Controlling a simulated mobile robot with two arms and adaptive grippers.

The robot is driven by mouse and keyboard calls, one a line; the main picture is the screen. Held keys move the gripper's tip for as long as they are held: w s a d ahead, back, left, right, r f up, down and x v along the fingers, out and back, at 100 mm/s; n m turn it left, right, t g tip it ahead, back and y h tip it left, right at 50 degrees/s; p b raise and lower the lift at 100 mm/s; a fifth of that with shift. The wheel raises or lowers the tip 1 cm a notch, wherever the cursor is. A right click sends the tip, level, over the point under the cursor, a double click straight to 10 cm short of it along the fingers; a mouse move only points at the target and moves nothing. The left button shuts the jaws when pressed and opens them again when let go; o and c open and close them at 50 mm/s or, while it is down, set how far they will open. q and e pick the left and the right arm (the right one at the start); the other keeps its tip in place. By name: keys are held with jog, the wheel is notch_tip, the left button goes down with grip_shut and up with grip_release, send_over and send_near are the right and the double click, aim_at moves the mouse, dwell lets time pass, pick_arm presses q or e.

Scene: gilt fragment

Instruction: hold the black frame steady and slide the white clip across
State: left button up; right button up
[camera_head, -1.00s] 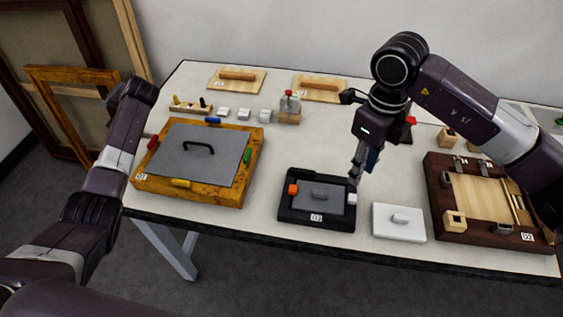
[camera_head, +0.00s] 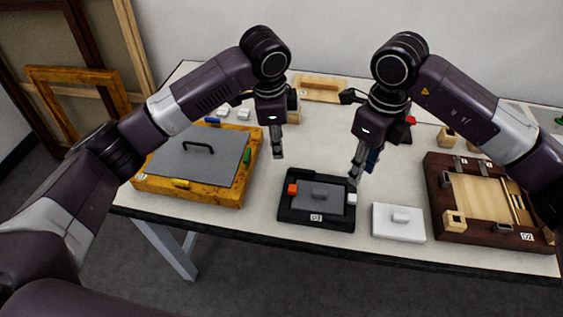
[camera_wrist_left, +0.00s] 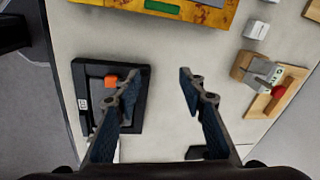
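The black frame (camera_head: 290,214) lies flat near the table's front edge, around a grey panel with a small handle. The white clip (camera_head: 351,198) sits on its right side and an orange clip (camera_head: 292,189) on its left side. My right gripper (camera_head: 356,176) points down just behind the white clip; its fingers look close together, and contact is unclear. My left gripper (camera_head: 278,154) hangs behind the frame's left part. In the left wrist view its fingers (camera_wrist_left: 158,82) are spread and empty, with the black frame (camera_wrist_left: 97,68) beside and partly behind the left finger. The white clip is not discernible there.
A white block with a knob (camera_head: 398,224) and a dark wooden tray (camera_head: 440,185) lie at right. Wooden boards (camera_head: 322,86) and small blocks are behind. The table between my grippers is clear.

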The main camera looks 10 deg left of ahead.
pick_arm(q)
jog(key=s+d+m+g, duration=0.2)
jog(key=s+m, duration=0.1)
jog(key=s, duration=0.4)
notch_tip(320, 180, down, 8)
jog(key=shift+d+f, duration=0.15)
jog(key=shift+c, duration=0.4)
grip_shut()
jog(key=c, duration=0.9)
grip_release()
jog(key=shift+c, duration=0.2)
